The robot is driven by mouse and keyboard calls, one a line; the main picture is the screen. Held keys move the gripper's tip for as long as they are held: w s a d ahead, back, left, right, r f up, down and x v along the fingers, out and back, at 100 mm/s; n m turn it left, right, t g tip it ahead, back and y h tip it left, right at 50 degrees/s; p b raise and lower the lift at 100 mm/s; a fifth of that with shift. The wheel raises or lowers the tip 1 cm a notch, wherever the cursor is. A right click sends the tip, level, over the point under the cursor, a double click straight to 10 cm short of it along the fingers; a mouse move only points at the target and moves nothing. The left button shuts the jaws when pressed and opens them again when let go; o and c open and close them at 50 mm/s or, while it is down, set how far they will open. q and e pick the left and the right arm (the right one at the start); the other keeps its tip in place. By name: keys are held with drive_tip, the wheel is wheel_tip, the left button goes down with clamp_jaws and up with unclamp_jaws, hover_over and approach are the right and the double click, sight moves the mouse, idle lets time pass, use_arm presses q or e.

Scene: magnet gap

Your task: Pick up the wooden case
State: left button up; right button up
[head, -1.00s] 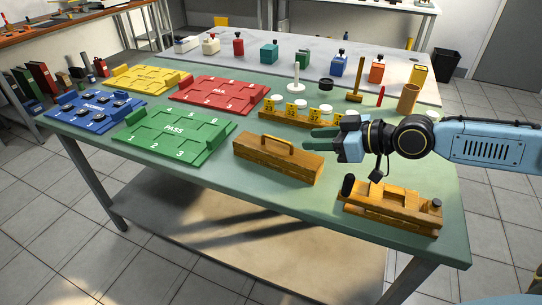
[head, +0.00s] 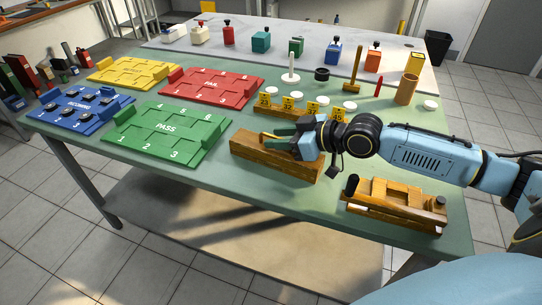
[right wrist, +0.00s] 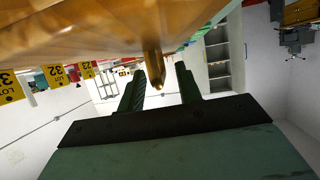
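The wooden case (head: 262,158) is a long brown box on the green table, just right of the green PASS tray. In the right wrist view the case (right wrist: 75,28) fills the top left, and its brass handle (right wrist: 152,58) sticks out toward my fingers. My right gripper (head: 278,138) is over the case at handle height and hides most of the handle in the head view. Its two green fingers (right wrist: 160,88) are apart, and the handle's end shows in line with the gap between them. I cannot tell whether they touch it. My left gripper is not in view.
A wooden rack with yellow LOT tags (head: 258,108) stands close behind the case. A wooden fixture (head: 395,205) sits to the right, below my forearm. The green PASS tray (head: 165,135) lies left. Bare table shows in front of the case.

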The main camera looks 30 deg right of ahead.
drive_tip(key=shift+w+a+f, duration=0.25)
drive_tip(key=shift+w+a, duration=0.1)
drive_tip(key=shift+w, duration=0.1)
clamp_jaws()
idle(1.0)
drive_tip(key=shift+r, duration=0.15)
